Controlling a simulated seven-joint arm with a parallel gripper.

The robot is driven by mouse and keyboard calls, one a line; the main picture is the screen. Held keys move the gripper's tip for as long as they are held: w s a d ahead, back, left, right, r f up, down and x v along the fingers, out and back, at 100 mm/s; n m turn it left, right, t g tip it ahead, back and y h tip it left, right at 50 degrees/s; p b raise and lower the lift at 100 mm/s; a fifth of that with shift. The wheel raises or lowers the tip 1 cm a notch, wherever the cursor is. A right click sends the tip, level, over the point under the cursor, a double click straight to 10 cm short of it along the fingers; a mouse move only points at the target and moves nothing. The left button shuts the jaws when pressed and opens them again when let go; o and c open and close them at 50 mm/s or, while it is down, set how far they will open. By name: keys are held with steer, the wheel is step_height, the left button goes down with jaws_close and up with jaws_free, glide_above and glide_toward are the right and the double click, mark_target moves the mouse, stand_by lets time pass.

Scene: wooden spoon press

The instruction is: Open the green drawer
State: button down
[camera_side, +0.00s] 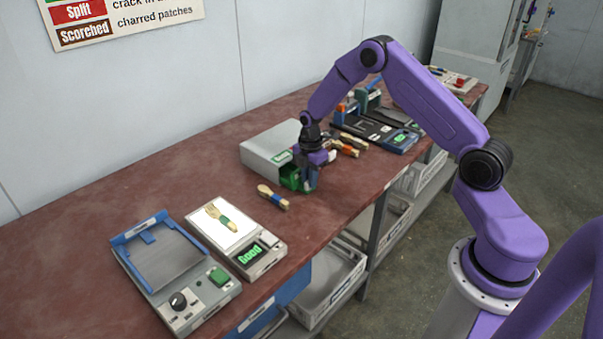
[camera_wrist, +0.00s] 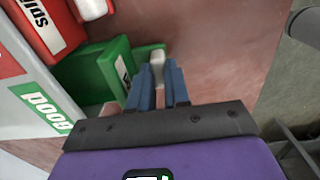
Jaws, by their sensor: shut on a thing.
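The green drawer (camera_side: 289,178) shows at the front of a grey box (camera_side: 262,150), partly behind my gripper (camera_side: 309,186). It also shows in the wrist view (camera_wrist: 90,70), standing out some way from the box front, whose label reads "Good" (camera_wrist: 46,107). A white handle (camera_wrist: 157,57) is on the drawer front. In the wrist view, the blue fingers of my gripper (camera_wrist: 157,88) are on either side of this handle, shut on it. Part of the handle is hidden between the fingers.
A red drawer (camera_wrist: 45,25) marked "Split" sits beside the green one. More spoons (camera_side: 345,145) and a dark press (camera_side: 380,128) are behind. The front table edge is close.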

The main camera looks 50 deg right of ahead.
steer(key=s, duration=1.1)
steer(key=shift+s, duration=0.1)
steer(key=c, duration=1.4)
jaws_free()
steer(key=shift+o, duration=0.2)
step_height(320, 180, up, 18)
steer(key=shift+f, duration=0.25)
steer(key=shift+a, duration=0.1)
steer(key=s+a+r+m, duration=0.2)
steer(key=s+a, duration=0.6)
steer(key=s, duration=0.1)
steer(key=s+a+r+m, duration=0.2)
steer(key=s+a, duration=0.6)
steer(key=s, duration=0.1)
steer(key=s+m, duration=0.1)
steer(key=s, duration=0.6)
steer(key=shift+s+d, duration=0.15)
steer(key=shift+s, duration=0.1)
